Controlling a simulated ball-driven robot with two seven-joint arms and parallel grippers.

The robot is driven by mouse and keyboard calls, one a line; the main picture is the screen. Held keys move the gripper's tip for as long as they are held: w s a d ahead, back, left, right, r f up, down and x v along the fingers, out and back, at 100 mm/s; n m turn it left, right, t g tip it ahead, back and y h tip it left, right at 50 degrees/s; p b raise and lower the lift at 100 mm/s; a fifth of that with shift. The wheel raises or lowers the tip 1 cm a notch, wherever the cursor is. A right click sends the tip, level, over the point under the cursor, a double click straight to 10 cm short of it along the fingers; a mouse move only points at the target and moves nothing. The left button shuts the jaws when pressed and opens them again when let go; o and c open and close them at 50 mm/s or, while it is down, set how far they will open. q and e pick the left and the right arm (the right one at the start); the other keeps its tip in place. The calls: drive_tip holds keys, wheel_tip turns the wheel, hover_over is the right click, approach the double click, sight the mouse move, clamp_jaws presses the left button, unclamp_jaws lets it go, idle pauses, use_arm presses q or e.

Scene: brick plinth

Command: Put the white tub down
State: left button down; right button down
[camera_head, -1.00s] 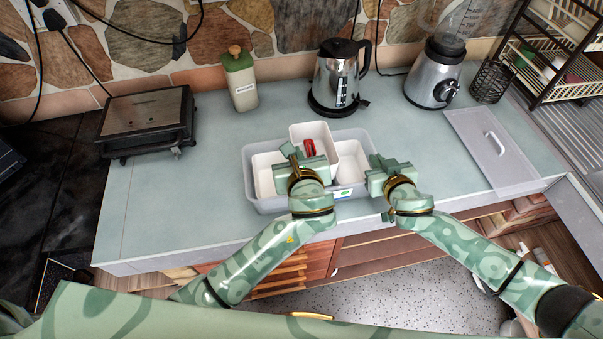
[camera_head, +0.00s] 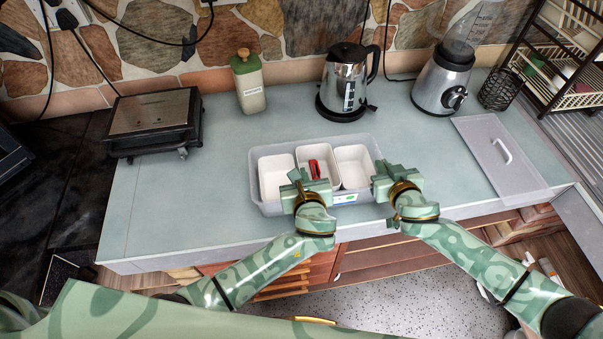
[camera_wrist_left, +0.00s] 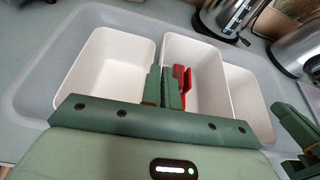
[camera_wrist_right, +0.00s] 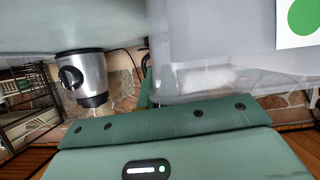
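The middle white tub (camera_head: 320,155) sits in the grey translucent bin (camera_head: 262,206) between two other white tubs. A red object (camera_head: 314,169) lies in it, and it also shows in the left wrist view (camera_wrist_left: 184,82). My left gripper (camera_head: 298,180) is at the front left of this tub. In the left wrist view its fingers (camera_wrist_left: 162,86) look closed about the tub's left wall, beside the left tub. My right gripper (camera_head: 380,180) is at the bin's front right corner. In the right wrist view the bin wall (camera_wrist_right: 210,70) hides much of its fingers.
The left tub (camera_head: 275,175) and right tub (camera_head: 355,164) stand in the bin. Behind are a kettle (camera_head: 347,85), a green-lidded canister (camera_head: 249,88) and a blender (camera_head: 443,82). A grey lid (camera_head: 500,155) lies at right.

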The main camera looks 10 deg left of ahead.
use_arm(q)
drive_tip(key=shift+f, duration=0.15)
drive_tip(key=c, duration=1.7)
unclamp_jaws()
drive_tip(key=shift+r, duration=0.25)
drive_tip(key=v, duration=0.7)
drive_tip(key=shift+s+d+r, duration=0.1)
drive_tip(key=shift+s+r, duration=0.1)
drive_tip(key=shift+r, duration=0.25)
use_arm(e)
drive_tip(key=c, duration=1.5)
unclamp_jaws()
drive_tip(key=shift+c, duration=0.2)
